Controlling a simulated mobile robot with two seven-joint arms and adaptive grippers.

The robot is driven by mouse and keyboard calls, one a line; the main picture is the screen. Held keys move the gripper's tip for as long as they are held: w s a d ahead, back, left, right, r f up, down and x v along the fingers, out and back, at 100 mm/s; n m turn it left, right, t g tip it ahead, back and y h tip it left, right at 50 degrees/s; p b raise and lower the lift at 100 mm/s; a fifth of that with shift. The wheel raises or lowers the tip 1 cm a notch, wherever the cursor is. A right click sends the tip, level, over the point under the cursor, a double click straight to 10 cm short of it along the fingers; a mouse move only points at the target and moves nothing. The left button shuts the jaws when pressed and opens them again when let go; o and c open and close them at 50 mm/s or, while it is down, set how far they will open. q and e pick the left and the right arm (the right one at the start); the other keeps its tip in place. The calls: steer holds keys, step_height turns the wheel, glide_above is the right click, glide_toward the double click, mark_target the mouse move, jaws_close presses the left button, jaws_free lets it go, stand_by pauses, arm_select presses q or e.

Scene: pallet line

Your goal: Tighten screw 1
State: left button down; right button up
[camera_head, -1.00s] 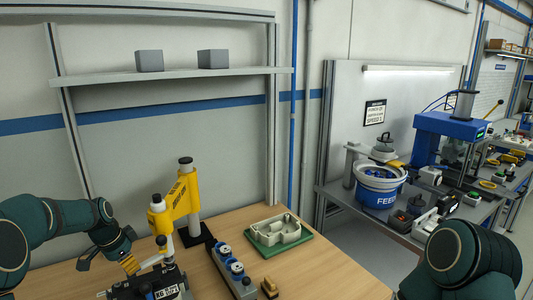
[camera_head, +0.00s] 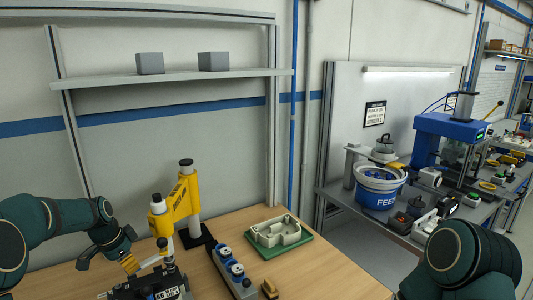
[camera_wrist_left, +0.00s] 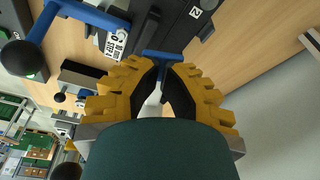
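My left gripper (camera_head: 130,263) has yellow ribbed fingers and is beside the black fixture (camera_head: 158,290) at the front of the wooden table. In the left wrist view its fingers (camera_wrist_left: 163,66) come close together around a pale shaft (camera_wrist_left: 151,102). A blue T-shaped handle (camera_wrist_left: 163,55) shows at the fingertips. Whether the fingers press on either part cannot be told. No screw marked 1 can be made out. My right gripper is outside the views.
A yellow press-like stand (camera_head: 178,203) rises behind the fixture. A grey block with blue-and-white knobs (camera_head: 233,272), a green tray (camera_head: 280,250) with a beige part, and a small brown block (camera_head: 269,289) lie to the right. Bare table (camera_head: 325,272) extends beyond them.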

arm_select(q)
steer(key=shift+w+d+p+v, duration=0.15)
steer(key=shift+p+v, duration=0.4)
steer(key=shift+v, duration=0.35)
steer(key=shift+w+d+p+v, duration=0.15)
steer(key=shift+p+v, duration=0.35)
steer(key=shift+v, duration=0.4)
steer(key=shift+w+d+p+v, duration=0.15)
steer(key=shift+p+v, duration=0.35)
steer(key=shift+v, duration=0.25)
steer(key=shift+w+d+p+v, duration=0.1)
steer(key=shift+p+v, duration=0.35)
steer(key=shift+v, duration=0.25)
steer(key=shift+w+d+p+v, duration=0.15)
steer(key=shift+p+v, duration=0.35)
steer(key=shift+v, duration=0.25)
steer(key=shift+a+r, duration=0.1)
